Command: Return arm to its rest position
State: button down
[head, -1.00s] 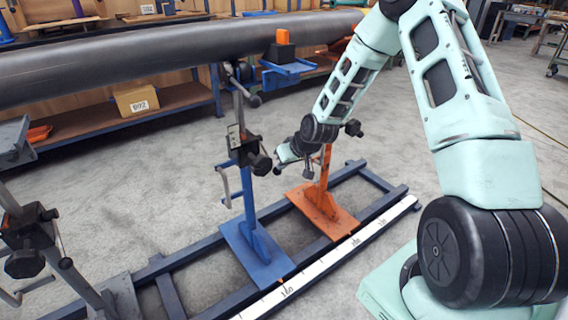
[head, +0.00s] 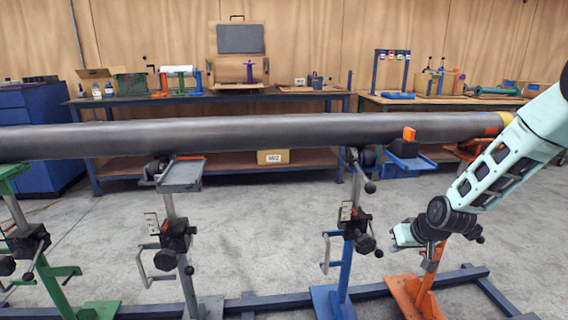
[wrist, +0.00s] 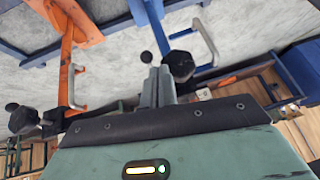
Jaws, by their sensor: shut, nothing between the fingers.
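My mint-green arm comes in from the right in the head view, and its end, my gripper (head: 396,237), hangs low in front of the orange stand (head: 420,285). In the wrist view my gripper (wrist: 158,82) shows two grey fingers close together, shut with nothing between them. The long dark pipe (head: 250,132) runs across the head view, above my gripper, on several stands. The blue stand (head: 346,265) is just left of my gripper. I cannot tell the exact gap between my gripper and the stands.
A grey stand (head: 178,240) and a green stand (head: 62,285) are further left, joined by a dark floor rail (head: 255,304). Workbenches (head: 330,96) stand behind the pipe, with a cardboard box (head: 270,157) on a lower shelf. Grey floor (head: 120,230) is open between stands.

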jog(key=s+a+r+n+g, duration=0.2)
jog(key=s+a+r, duration=0.3)
jog(key=s+a, duration=0.3)
jog(key=s+a+r+n+g, duration=0.1)
jog(key=s+a+r+n, duration=0.1)
jog(key=s+a+r, duration=0.6)
jog(key=s+a+r+n+g+h, duration=0.1)
jog(key=s+a+n+g, duration=0.15)
jog(key=s, duration=0.75)
jog(key=s+a+r+n+g, duration=0.1)
jog(key=s+a+r, duration=0.15)
jog(key=s, duration=0.75)
notch_tip(320, 180, up, 17)
jog(key=p, duration=1.8)
jog(key=shift+a+r, duration=0.2)
jog(key=shift+s, duration=0.1)
